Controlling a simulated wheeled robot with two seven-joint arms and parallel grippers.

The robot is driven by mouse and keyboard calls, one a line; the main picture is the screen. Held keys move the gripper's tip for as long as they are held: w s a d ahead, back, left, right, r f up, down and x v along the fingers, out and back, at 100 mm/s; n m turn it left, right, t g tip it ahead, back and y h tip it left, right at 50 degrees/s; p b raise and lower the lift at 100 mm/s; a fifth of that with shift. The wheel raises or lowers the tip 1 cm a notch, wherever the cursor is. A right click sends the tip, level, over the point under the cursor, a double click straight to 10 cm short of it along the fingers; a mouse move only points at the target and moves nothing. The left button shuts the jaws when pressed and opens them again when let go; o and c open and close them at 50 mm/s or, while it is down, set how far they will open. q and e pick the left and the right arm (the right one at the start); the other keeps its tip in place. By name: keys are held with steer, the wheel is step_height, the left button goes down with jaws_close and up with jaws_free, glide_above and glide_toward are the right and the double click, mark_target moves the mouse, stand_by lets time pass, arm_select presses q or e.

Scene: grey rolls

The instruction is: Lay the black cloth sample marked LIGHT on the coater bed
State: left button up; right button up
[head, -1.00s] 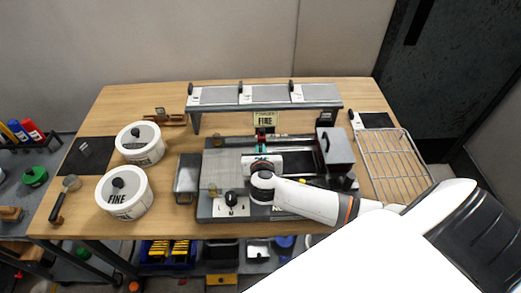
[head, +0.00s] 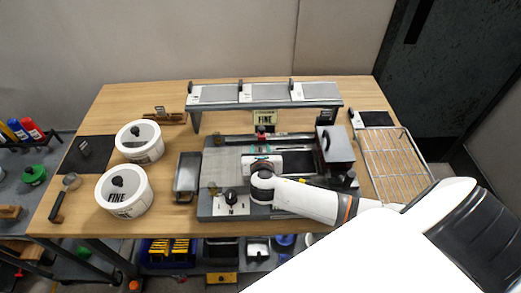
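A black cloth sample (head: 298,162) with a white end at its left lies along the middle of the grey coater bed (head: 216,172). Any wording on it is too small to read. My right gripper (head: 262,162) is over the sample's white end, with its arm coming in from the lower right. The wrist hides most of the fingers, so I cannot tell whether they touch the sample. My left gripper is not in view.
A shelf (head: 265,104) with several grey samples stands behind the coater. A grey block (head: 336,148) stands at the bed's right end. A wire rack (head: 395,160) is at right, with another black piece (head: 376,119) behind it. White FINE pots (head: 125,203) stand at left.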

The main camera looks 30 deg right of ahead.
steer(key=v, duration=1.2)
steer(key=shift+s, duration=0.1)
